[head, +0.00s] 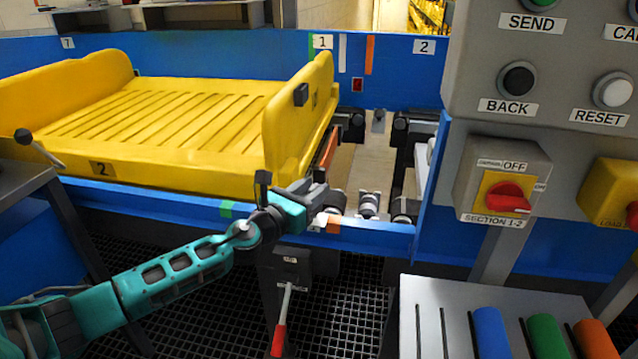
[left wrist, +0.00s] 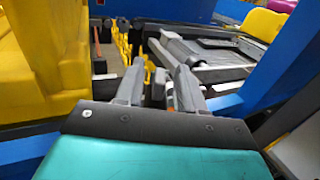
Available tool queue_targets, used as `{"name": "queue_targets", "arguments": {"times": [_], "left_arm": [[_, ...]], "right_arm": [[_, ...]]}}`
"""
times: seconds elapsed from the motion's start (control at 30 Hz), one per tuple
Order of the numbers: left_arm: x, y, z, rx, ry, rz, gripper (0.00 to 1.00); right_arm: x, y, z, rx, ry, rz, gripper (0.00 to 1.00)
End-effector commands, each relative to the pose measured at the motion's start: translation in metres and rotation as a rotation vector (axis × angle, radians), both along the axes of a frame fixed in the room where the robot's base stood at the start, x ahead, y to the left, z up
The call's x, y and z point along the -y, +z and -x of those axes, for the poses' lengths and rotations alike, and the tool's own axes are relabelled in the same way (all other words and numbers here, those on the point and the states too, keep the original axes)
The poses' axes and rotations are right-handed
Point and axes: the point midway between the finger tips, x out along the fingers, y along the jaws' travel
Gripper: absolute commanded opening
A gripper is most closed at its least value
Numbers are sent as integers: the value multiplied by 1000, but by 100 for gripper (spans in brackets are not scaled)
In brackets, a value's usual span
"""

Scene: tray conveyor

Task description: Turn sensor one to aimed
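My left gripper (head: 312,187) reaches over the near blue rail, just right of the yellow tray (head: 100,168). In the left wrist view its two grey fingers (left wrist: 150,78) stand apart, with a narrow gap between them. A small grey piece and a bit of orange show in that gap; I cannot tell whether the grey piece is sensor one or whether a finger touches it. In the head view the gripper hides that part of the rail, so sensor one and its aim cannot be made out. My right gripper is not in view.
The far rail (head: 200,55) carries a label 1 (head: 322,42) and a small dark box with a red face (head: 357,85). A red-handled lever (head: 280,325) hangs below the near rail. A grey switch box with a red knob (head: 508,198) and a button panel stand right.

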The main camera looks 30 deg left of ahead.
Motion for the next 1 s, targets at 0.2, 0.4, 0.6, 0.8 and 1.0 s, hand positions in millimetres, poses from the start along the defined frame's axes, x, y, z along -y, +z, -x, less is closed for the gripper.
{"name": "queue_targets", "arguments": {"times": [0.2,0.4,0.6,0.8,1.0], "left_arm": [[4,0,-23,1,1,0,38],[5,0,-29,0,0,0,38],[5,0,-29,0,0,0,38],[5,0,-29,0,0,0,19],[5,0,-29,0,0,0,0]], "right_arm": [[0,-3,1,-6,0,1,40],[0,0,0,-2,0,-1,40],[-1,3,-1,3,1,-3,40],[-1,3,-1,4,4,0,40],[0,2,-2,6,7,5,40]]}}
